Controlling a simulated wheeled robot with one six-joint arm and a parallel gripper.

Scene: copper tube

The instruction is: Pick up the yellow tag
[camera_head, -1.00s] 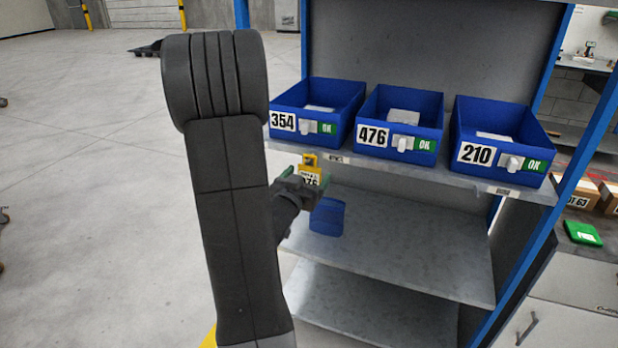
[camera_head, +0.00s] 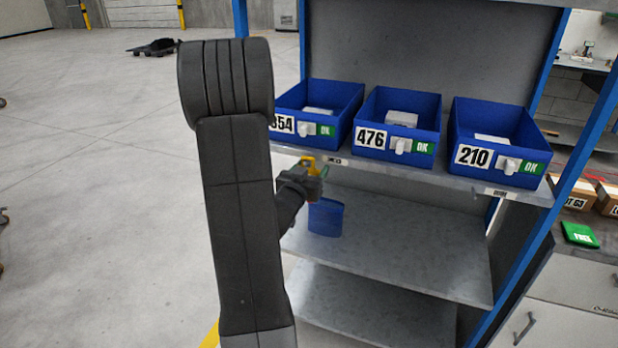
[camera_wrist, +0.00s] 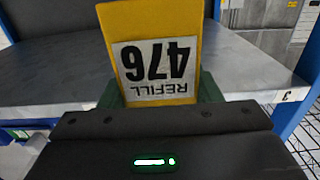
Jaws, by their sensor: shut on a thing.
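The yellow tag (camera_wrist: 200,27) is in my gripper. In the wrist view it carries a white label reading "REFILL 476", upside down, and it stands up beyond the dark gripper body. In the head view only a small yellow part of the tag (camera_head: 308,161) shows. My gripper (camera_head: 308,183) is shut on the tag, in front of the upper shelf's front edge and below bins 354 and 476. The tag's lower end is hidden by the gripper.
Blue bins 354 (camera_head: 335,95), 476 (camera_head: 428,115) and 210 (camera_head: 520,125) stand on the upper shelf (camera_head: 390,175). A blue object (camera_head: 326,218) shows below my gripper. The lower shelf (camera_head: 420,240) is largely bare. A blue post (camera_head: 580,150) stands at right.

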